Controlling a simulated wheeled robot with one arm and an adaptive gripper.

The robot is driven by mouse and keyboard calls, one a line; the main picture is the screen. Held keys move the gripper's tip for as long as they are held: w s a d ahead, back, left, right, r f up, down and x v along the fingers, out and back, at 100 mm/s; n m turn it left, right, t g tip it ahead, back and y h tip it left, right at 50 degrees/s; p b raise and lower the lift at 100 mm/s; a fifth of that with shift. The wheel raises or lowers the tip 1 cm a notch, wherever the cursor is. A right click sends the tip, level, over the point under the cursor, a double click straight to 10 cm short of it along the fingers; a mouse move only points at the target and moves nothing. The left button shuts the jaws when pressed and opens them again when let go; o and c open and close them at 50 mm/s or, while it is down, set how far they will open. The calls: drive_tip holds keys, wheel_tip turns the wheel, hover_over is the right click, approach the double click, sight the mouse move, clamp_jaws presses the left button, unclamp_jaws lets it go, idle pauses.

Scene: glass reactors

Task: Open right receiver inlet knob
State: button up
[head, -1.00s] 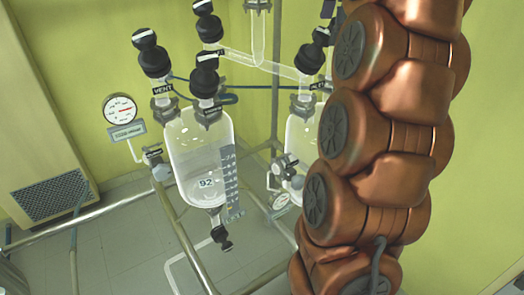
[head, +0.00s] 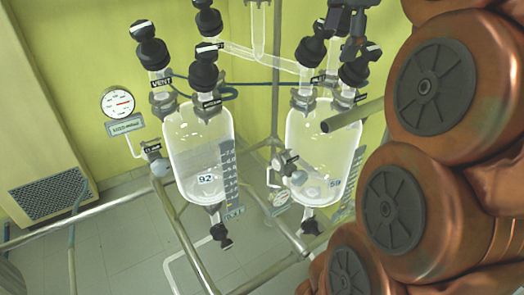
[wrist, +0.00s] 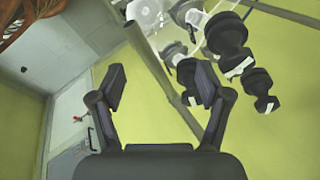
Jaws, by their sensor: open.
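The right receiver (head: 322,150) is a clear glass vessel in the right half of the head view. The inlet knob (head: 311,50), black with a white mark, stands on its left neck above a dark label. A second black knob (head: 360,65) sits on its right neck. My gripper (head: 350,18) shows as dark parts at the top edge, above and close to these knobs. In the wrist view my gripper (wrist: 160,90) is open, with nothing between its fingers. Several black knobs show right of its fingers there; I cannot tell which is the inlet knob.
The left receiver (head: 200,150) stands beside the right one, with black knobs and a vent label. A round gauge (head: 118,102) is at its left. Metal frame rails (head: 180,230) run below. A glass tube (head: 262,58) crosses behind the knobs.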

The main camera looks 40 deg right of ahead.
drive_tip(key=a+f+n+g+y, duration=0.1)
drive_tip(key=a+f+n, duration=0.5)
drive_tip(key=a+f, duration=0.2)
drive_tip(key=a+f+n+g+y+b, duration=0.1)
drive_tip(key=a+f+n+g, duration=0.1)
drive_tip(key=a+f+n, duration=0.5)
drive_tip(key=shift+w+a+f, duration=0.3)
drive_tip(key=shift+a+f, duration=0.25)
drive_tip(key=shift+f, duration=2.25)
